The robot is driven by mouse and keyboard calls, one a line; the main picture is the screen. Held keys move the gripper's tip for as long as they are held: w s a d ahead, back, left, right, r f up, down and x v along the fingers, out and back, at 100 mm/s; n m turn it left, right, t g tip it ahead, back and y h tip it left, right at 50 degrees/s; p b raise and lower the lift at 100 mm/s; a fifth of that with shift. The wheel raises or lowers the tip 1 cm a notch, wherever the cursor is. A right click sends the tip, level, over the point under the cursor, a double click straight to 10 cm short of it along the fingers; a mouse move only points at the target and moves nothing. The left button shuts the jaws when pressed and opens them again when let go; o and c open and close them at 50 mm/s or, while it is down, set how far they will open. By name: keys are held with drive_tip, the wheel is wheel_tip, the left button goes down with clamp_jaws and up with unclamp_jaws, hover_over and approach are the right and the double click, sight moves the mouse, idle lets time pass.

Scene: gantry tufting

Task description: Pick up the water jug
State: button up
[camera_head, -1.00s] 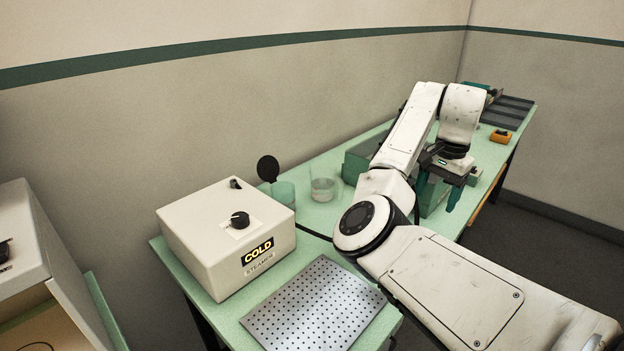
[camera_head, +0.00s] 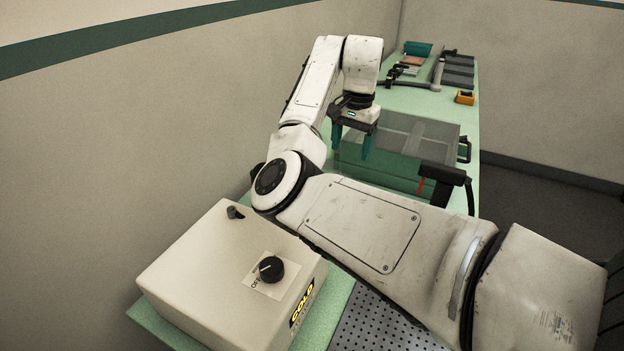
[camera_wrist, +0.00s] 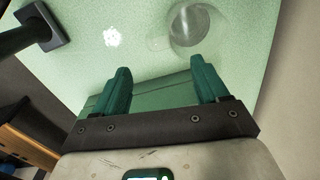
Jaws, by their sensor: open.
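A clear round vessel (camera_wrist: 193,28), which looks like the water jug seen from above, stands on the pale green table (camera_wrist: 100,70) in the wrist view. It is beyond my fingertips, toward the top of the picture, and apart from them. In the head view I cannot see it; my arm blocks that part of the table. My gripper (camera_head: 352,142) has two teal fingers, spread and empty, pointing down near the left end of the clear-lidded green box. The wrist view also shows my open gripper (camera_wrist: 162,80).
The green box (camera_head: 400,180) has a clear lid. A black-handled tool (camera_head: 445,178) is at its right front. A cream box marked COLD (camera_head: 220,265) stands nearest, beside a perforated plate (camera_head: 380,325). An orange block (camera_head: 465,97) and dark trays (camera_head: 458,70) lie farther back.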

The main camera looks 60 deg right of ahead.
drive_tip(key=f, duration=0.5)
drive_tip(key=shift+w+f, duration=0.1)
drive_tip(key=shift+w, duration=0.2)
drive_tip(key=shift+s+a+f+p, duration=0.15)
drive_tip(key=shift+f+p, duration=0.6)
drive_tip(key=shift+f, duration=1.95)
clamp_jaws()
